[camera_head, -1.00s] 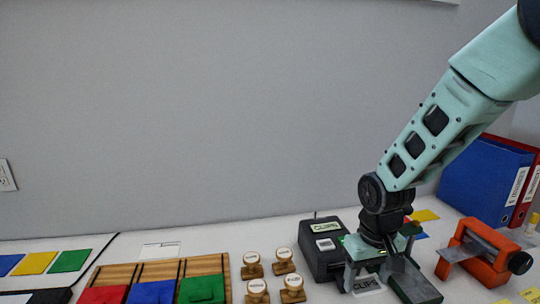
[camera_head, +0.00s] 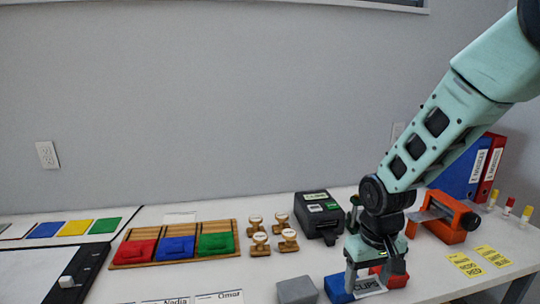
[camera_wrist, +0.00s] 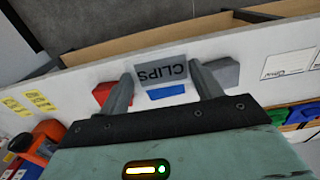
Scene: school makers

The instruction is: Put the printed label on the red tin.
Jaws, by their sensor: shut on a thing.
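My gripper (camera_head: 367,287) is shut on the printed label (camera_head: 368,285), a small pale piece reading CLIPS. The label also shows between my fingertips in the wrist view (camera_wrist: 161,72), upside down. The red tin (camera_head: 396,276) is just right of and behind my gripper in the head view, partly hidden by it. In the wrist view the red tin (camera_wrist: 101,92) is left of the label, partly behind a finger. I cannot see the label touching it. The blue tin (camera_head: 336,289) is close on the left, and the grey tin (camera_head: 296,291) is farther left.
The black label printer (camera_head: 318,228) stands behind the tins. Several stamps (camera_head: 288,241) and a wooden tray (camera_head: 130,255) with coloured pieces are to the left. An orange device (camera_head: 452,225) and yellow labels (camera_head: 492,256) are to the right. The table's right edge is nearby.

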